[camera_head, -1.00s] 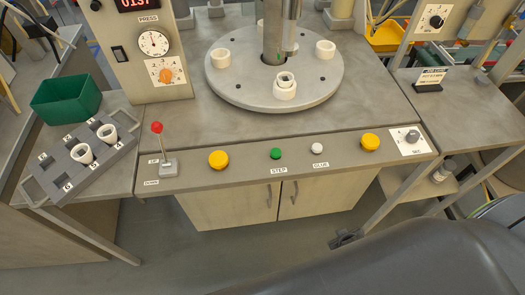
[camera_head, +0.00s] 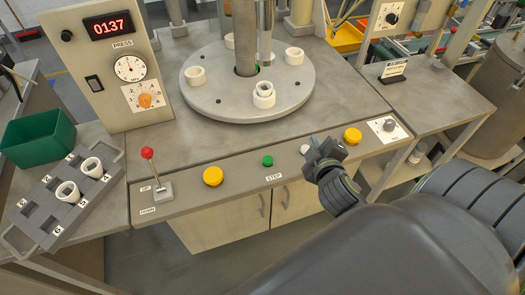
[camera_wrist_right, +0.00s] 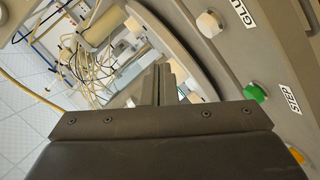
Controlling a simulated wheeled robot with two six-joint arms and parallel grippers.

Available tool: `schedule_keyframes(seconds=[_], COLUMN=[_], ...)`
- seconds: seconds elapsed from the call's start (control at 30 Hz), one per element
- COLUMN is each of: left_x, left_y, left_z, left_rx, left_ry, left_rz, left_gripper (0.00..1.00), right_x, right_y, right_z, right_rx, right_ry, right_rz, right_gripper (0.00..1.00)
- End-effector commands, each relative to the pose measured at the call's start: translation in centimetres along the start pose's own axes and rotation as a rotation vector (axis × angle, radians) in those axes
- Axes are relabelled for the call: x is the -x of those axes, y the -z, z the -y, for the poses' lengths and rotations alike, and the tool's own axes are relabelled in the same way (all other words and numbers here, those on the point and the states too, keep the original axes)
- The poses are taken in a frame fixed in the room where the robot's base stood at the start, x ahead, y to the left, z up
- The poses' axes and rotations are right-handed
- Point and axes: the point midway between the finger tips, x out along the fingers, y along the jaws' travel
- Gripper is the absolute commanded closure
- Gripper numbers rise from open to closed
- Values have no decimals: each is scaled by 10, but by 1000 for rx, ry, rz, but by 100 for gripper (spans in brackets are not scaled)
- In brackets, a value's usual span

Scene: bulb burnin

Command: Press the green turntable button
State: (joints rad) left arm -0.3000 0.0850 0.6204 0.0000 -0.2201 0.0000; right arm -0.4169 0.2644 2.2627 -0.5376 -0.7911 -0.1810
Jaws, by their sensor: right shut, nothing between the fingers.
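The green button (camera_head: 267,161) sits on the front panel of the bench, above the STEP label. It also shows in the right wrist view (camera_wrist_right: 256,92) at the right, beside that label. My right gripper (camera_head: 311,150) is shut and empty over the panel, to the right of the green button and apart from it. It is close to the white button (camera_head: 304,149) and partly covers the area around it. In the wrist view the shut fingers (camera_wrist_right: 165,70) point up the picture. The round turntable (camera_head: 247,103) carries several white cups. My left gripper is not in view.
Yellow buttons (camera_head: 213,176) (camera_head: 352,136) flank the panel's small buttons. A red-knobbed lever (camera_head: 147,153) stands at the left. A gauge box with a display (camera_head: 109,27), a grey rack with white cups (camera_head: 40,216) and a green bin (camera_head: 36,139) are further left.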

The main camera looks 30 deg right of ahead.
Motion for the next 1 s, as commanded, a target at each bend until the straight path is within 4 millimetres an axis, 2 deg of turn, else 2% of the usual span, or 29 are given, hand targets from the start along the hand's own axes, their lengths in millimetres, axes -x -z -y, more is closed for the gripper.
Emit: schedule_keyframes(seconds=[0.03, 0.1, 0.2, 0.3, 0.43, 0.57, 0.7, 0.87, 1.0], left_x=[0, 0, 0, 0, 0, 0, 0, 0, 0], left_y=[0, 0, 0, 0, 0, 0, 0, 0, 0], left_z=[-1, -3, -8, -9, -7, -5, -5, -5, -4], left_rx=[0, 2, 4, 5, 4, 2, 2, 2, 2], left_ry=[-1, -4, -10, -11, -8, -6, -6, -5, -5], left_rz=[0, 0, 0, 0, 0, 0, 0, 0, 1], left_gripper=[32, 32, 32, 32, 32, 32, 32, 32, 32], right_x=[-4, -4, 1, 11, 29, 48, 66, 75, 70], right_y=[18, 43, 80, 115, 156, 189, 212, 219, 211], right_z=[-16, -35, -57, -70, -75, -68, -48, -18, 8], right_rx=[74, 182, 345, 518, 758, 1012, 1305, 1659, 1986], right_ry=[-66, -155, -279, -396, -540, -670, -788, -887, -933], right_rz=[-79, -186, -333, -478, -654, -819, -982, -1145, -1264], right_gripper=[100, 100, 100, 100, 100, 100, 100, 100, 100])
